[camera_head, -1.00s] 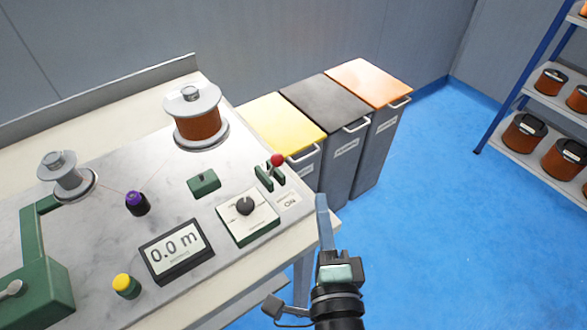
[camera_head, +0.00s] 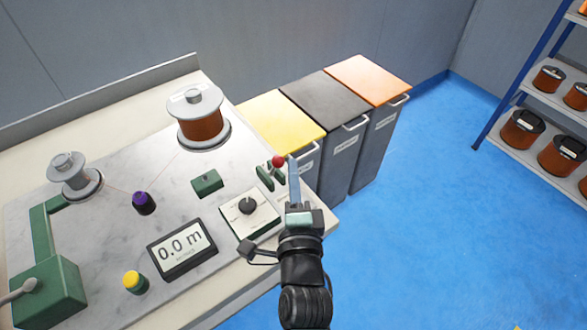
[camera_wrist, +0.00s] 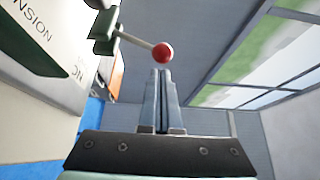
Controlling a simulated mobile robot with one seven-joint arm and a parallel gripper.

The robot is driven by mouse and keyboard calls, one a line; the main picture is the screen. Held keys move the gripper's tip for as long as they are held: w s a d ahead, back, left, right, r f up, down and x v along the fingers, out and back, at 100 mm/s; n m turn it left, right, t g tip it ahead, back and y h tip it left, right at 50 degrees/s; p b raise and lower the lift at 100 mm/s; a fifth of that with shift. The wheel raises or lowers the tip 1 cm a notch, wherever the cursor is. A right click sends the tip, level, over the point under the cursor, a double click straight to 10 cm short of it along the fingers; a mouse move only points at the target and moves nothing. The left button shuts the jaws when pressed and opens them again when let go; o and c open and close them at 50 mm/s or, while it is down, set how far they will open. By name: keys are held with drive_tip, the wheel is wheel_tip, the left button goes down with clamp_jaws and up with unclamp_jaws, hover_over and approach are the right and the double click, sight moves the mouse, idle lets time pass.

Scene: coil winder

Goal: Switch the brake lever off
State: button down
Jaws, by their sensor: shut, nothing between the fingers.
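The brake lever is a thin rod with a red ball knob (camera_head: 278,161) on a green bracket (camera_head: 266,178) at the right side of the winder's worktop. In the wrist view the red knob (camera_wrist: 163,52) is just beyond my fingertips, with its pale rod running left to the green bracket. My gripper (camera_head: 292,162) is shut and empty, its fingers upright just right of the knob. In the wrist view my gripper (camera_wrist: 161,75) also shows with both fingers together. Whether the fingertips touch the knob is unclear. The lever's label is mostly hidden behind my gripper.
A dial box (camera_head: 248,210), a display reading 0.0 m (camera_head: 181,247) and a yellow button (camera_head: 133,281) sit on the worktop. A full copper spool (camera_head: 199,122) stands behind them. Yellow, black and orange-lidded bins (camera_head: 325,100) stand beyond the lever. Open blue floor lies right.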

drive_tip(key=shift+r+p, duration=0.2)
drive_tip(key=shift+p, duration=0.2)
drive_tip(key=shift+r+p, duration=0.15)
drive_tip(key=shift+p, duration=0.3)
drive_tip(key=shift+w+p, duration=0.15)
drive_tip(key=shift+p, duration=0.15)
